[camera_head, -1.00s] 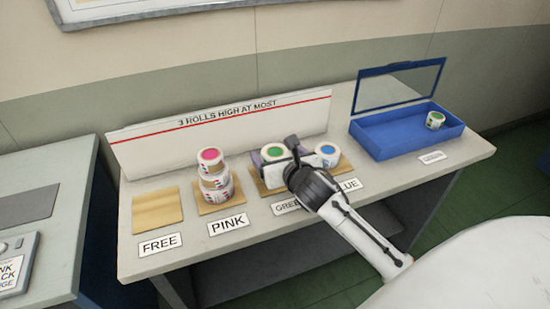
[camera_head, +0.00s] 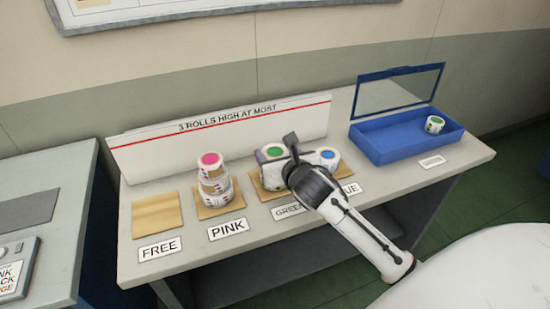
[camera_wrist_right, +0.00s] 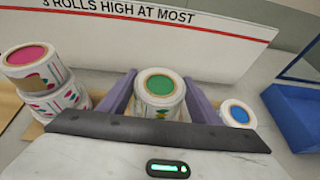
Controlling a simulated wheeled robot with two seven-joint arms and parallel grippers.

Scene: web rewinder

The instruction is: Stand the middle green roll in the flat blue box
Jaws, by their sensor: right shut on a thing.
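A roll with a green top (camera_head: 273,151) is at the green place on the table. It also shows in the right wrist view (camera_wrist_right: 160,90), standing upright between my fingers. My right gripper (camera_wrist_right: 160,98) is shut on this green roll, one purple finger on each side. What is below the held roll is hidden by the gripper. The flat blue box (camera_head: 400,148) stands at the right end of the table with its lid raised. One green-topped roll (camera_head: 435,125) stands in its right end. My left gripper is not in view.
A pink stack (camera_head: 213,180) stands left of the gripper, and a blue-topped roll (camera_head: 328,157) stands close on its right. A bare wooden pad (camera_head: 157,216) marks FREE. A white board (camera_head: 215,140) runs behind the stacks. The left part of the box is empty.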

